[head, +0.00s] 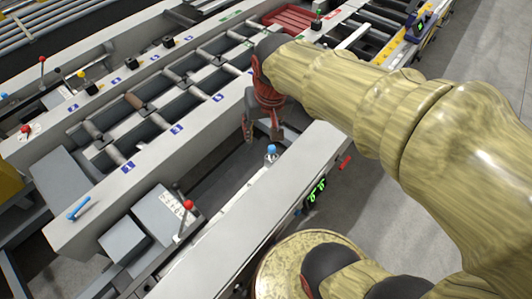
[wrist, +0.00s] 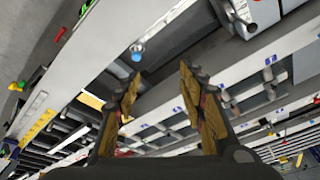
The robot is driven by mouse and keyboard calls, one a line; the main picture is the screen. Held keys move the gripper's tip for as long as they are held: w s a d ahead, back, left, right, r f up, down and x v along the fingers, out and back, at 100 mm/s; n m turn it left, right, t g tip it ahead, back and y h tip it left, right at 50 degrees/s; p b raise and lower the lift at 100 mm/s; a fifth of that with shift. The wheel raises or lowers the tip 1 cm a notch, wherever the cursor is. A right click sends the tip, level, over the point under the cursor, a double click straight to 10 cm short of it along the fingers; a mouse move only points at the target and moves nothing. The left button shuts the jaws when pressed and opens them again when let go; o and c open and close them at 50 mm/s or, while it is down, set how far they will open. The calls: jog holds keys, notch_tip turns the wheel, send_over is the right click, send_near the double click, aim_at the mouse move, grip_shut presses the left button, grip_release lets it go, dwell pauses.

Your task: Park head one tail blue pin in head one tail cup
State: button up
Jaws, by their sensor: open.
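A blue-topped pin (head: 271,149) with a pale grey lower part stands upright at the inner edge of the long light-grey rail. It also shows in the wrist view (wrist: 137,55), beyond my fingertips. A blue handle-like piece (head: 79,208) lies on the near end of the left rail; I cannot tell which of the two blue pieces is the named pin. My gripper (head: 262,138) is open and empty, just above and left of the blue-topped pin, fingers pointing down. Its fingers are spread apart in the wrist view (wrist: 160,74). I cannot make out the cup for certain.
A lever with a red knob (head: 188,205) rises from a grey box at the near left. A red piece (head: 344,163) projects from the right rail's outer side, near a green display (head: 316,190). A roller bed (head: 150,110) lies left. A red tray (head: 290,19) is far back.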

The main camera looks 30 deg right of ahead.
jog(key=s+a+r+n+t, duration=0.2)
jog(key=s+a+r+n, duration=0.1)
jog(key=s, duration=0.6)
jog(key=shift+s+a, duration=0.3)
jog(key=shift+a, duration=0.35)
jog(key=shift+o, duration=0.5)
jog(key=shift+r, duration=0.15)
jog(key=shift+o, duration=1.2)
jog(key=shift+c, duration=0.5)
